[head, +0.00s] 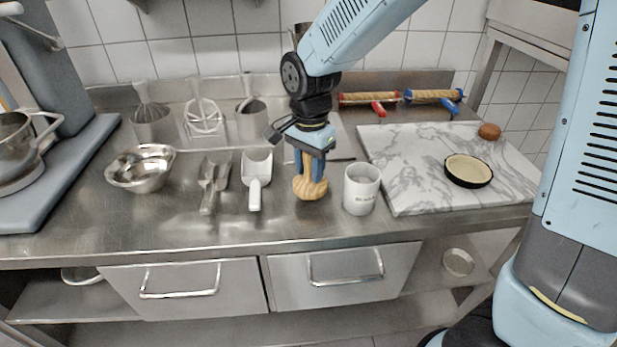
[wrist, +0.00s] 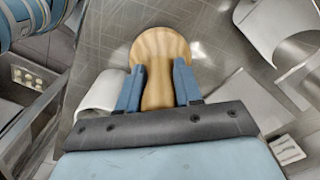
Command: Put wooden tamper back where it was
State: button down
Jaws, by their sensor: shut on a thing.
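The wooden tamper (head: 311,188) is light wood with a round, wide base and a narrower handle. It is on or just above the steel counter, left of the white mug; I cannot tell whether its base touches. My gripper (head: 309,172) points down and is shut on the tamper's handle. In the wrist view the tamper (wrist: 158,80) sits between the two blue fingers of my gripper (wrist: 158,88), with its round base beyond them. The fingers hide part of the handle.
The white mug (head: 361,190) stands close on the right. A white scoop (head: 256,180) and a metal scoop (head: 213,184) lie on the left, near a steel bowl (head: 141,168). A marble board (head: 405,195) holds a tart pan (head: 468,171). The counter front (head: 290,228) is clear.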

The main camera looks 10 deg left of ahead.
aim_at(309, 178)
jog(key=shift+w+a+f, duration=0.1)
jog(key=shift+f, duration=1.6)
jog(key=c, duration=0.8)
grip_release()
jog(key=shift+f, duration=0.1)
jog(key=shift+o, duration=0.2)
